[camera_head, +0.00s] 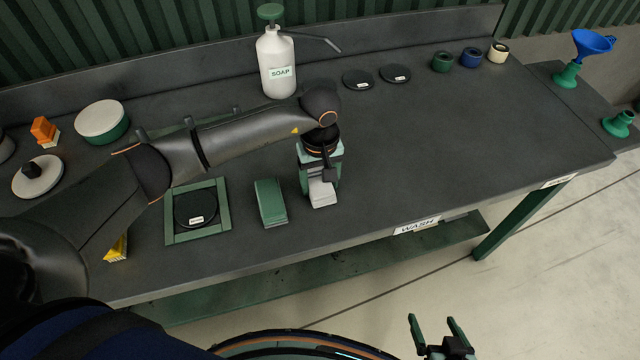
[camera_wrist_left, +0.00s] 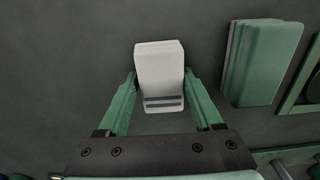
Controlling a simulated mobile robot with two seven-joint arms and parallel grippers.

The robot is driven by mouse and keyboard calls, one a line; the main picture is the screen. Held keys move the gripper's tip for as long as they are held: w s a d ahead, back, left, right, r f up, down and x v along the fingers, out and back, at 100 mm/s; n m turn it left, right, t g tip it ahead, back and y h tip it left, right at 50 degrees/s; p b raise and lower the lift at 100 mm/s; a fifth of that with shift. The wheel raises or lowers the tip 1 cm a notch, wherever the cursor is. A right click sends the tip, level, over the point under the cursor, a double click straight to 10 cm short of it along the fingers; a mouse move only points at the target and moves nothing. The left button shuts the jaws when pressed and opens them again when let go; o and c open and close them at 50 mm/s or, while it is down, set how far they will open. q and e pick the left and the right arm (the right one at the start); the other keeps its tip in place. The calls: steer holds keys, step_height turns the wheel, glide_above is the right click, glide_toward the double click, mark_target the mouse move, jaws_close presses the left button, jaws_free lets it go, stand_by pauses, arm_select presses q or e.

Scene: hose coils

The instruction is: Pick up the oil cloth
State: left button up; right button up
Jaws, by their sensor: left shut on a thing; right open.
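A white folded cloth (camera_head: 321,197) with grey stripes lies near the front edge of the dark bench. My left gripper (camera_head: 320,180) points down over it and is shut on it. In the left wrist view the white cloth (camera_wrist_left: 160,65) sits between the two green fingers of my left gripper (camera_wrist_left: 160,84). I cannot see a gap under it. A green folded cloth (camera_head: 270,202) lies just left of it, also visible in the left wrist view (camera_wrist_left: 264,62). No readable label tells which is the oil cloth. My right gripper (camera_head: 433,322) is open and empty, off the bench's front.
A green square frame with a black disc (camera_head: 196,209) lies left of the green cloth. A soap bottle (camera_head: 277,62) stands behind my left arm. Black discs (camera_head: 395,73) and small rolls (camera_head: 470,57) are at the back. The bench's right part is clear.

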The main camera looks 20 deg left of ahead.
mark_target(320, 180)
arm_select(q)
steer(key=shift+c, duration=0.8)
steer(key=shift+r, duration=0.5)
step_height(320, 180, up, 2)
steer(key=shift+r, duration=0.1)
steer(key=s+d+r+b, duration=0.1)
steer(key=s+r, duration=0.9)
steer(key=s, duration=0.4)
steer(key=shift+d, duration=0.3)
steer(key=o, duration=0.7)
steer(key=shift+f, duration=0.1)
steer(key=c, duration=0.5)
